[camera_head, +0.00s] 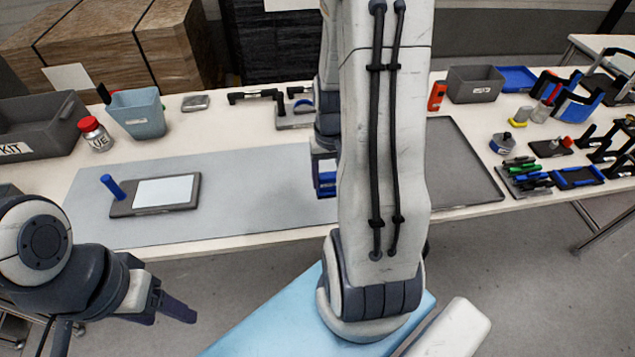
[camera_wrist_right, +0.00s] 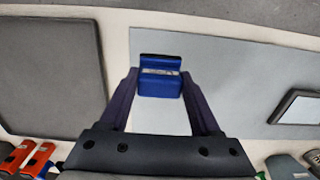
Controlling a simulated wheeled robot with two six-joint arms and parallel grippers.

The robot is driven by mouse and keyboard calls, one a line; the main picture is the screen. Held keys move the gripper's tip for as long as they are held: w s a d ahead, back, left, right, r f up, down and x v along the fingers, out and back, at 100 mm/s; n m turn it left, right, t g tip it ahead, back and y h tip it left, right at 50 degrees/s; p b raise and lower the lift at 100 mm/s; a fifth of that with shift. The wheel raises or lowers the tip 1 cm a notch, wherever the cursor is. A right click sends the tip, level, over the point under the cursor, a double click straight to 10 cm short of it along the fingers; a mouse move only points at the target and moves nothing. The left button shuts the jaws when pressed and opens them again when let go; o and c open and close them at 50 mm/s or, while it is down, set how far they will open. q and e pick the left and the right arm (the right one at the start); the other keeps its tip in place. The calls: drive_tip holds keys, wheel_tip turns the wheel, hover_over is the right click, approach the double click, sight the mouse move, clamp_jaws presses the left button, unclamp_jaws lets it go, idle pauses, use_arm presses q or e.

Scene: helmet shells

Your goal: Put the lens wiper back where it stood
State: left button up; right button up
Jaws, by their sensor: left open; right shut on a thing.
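The lens wiper appears to be the blue block with a dark top edge and a small label (camera_wrist_right: 160,80). My right gripper (camera_wrist_right: 160,95) is shut on it, one finger at each side, in the right wrist view. In the head view the blue block (camera_head: 326,178) shows at the left edge of my right arm, over the pale grey mat; the arm hides most of that gripper. Its height above the mat is hard to tell. My left gripper (camera_head: 170,306) is open and empty, low in front of the table at the left.
A dark mat (camera_head: 460,165) lies right of my arm. Black fixtures (camera_head: 256,95) and a grey bin (camera_head: 473,84) stand behind. Several tools crowd the right end.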

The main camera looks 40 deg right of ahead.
drive_tip(key=shift+w+d+f+p, duration=0.2)
drive_tip(key=shift+w+f, duration=0.75)
drive_tip(key=shift+f, duration=0.3)
drive_tip(key=shift+w+d+f+p, duration=0.15)
drive_tip(key=shift+w+f, duration=0.75)
drive_tip(key=shift+f, duration=0.35)
drive_tip(key=shift+w+d+f+p, duration=0.2)
drive_tip(key=shift+w+f, duration=0.75)
drive_tip(key=shift+f, duration=0.3)
drive_tip(key=shift+f, duration=0.2)
drive_tip(key=o, duration=1.2)
drive_tip(key=shift+r, duration=0.1)
wheel_tip(320, 180, up, 12)
drive_tip(key=shift+r+b, duration=0.15)
drive_tip(key=shift+b, duration=0.2)
